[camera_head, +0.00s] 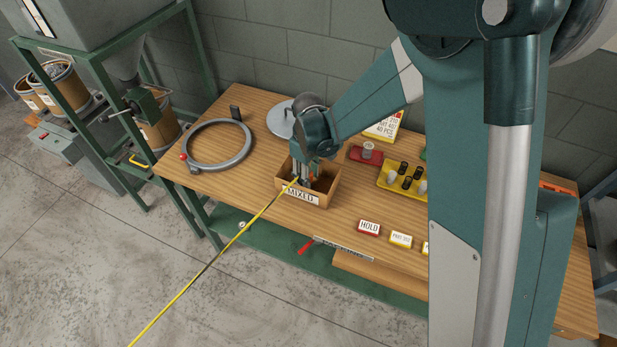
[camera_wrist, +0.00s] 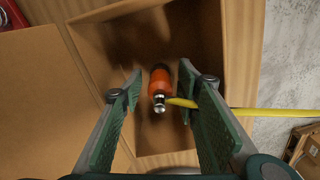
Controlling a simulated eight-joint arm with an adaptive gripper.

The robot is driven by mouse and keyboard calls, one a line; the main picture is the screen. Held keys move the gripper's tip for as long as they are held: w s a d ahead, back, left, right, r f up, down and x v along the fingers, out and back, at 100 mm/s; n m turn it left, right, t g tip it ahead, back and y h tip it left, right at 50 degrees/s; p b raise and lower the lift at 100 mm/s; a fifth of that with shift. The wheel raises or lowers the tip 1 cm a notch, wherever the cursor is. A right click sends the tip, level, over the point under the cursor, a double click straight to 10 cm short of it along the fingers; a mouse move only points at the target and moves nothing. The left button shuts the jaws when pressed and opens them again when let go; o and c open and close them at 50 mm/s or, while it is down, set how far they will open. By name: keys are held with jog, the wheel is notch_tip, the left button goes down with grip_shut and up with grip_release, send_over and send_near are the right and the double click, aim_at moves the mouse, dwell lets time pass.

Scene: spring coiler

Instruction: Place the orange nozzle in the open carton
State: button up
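The open carton (camera_head: 320,198), labelled MIXED, stands on the wooden bench; its brown wall (camera_wrist: 105,45) shows in the wrist view. My gripper (camera_head: 304,180) points down into the carton mouth. In the wrist view my gripper (camera_wrist: 160,78) is open, its green-padded fingers apart. The orange nozzle (camera_wrist: 160,82), with a dark band and a metal tip, lies between and beyond the fingers, within the carton's outline. I see gaps on both sides of it. Whether it rests on the carton floor is unclear. In the head view the arm and fingers mostly hide it.
A yellow hose (camera_head: 215,258) runs from the carton over the bench edge towards the floor. A grey ring (camera_head: 248,150) lies left of the carton. A yellow tray (camera_head: 392,186) with small cylinders stands right. HOLD (camera_head: 369,228) and other labels line the bench front.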

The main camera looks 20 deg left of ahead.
aim_at(312, 173)
notch_tip(312, 173, up, 11)
jog(key=shift+r, duration=0.2)
dwell(0.5)
dwell(0.6)
jog(key=s+d+r+m+t, duration=0.1)
jog(key=d+r+m, duration=0.1)
jog(key=d+r, duration=0.5)
jog(key=d+r+m+t+y, duration=0.1)
jog(key=d+r+m, duration=0.25)
jog(key=d, duration=0.75)
jog(key=s+d+r+m+t, duration=0.1)
jog(key=d+r+m, duration=0.1)
jog(key=d+r, duration=0.55)
jog(key=s+d+m+t, duration=0.1)
jog(key=s+d, duration=0.3)
jog(key=d, duration=0.4)
jog(key=s+d+m+t, duration=0.1)
jog(key=s+d+m, duration=0.3)
jog(key=d, duration=0.3)
jog(key=s+d+m+t+h, duration=0.1)
jog(key=s+d+m+t, duration=0.1)
jog(key=s+d, duration=0.4)
jog(key=d, duration=0.2)
jog(key=shift+d+r, duration=0.3)
jog(key=shift+r, duration=0.1)
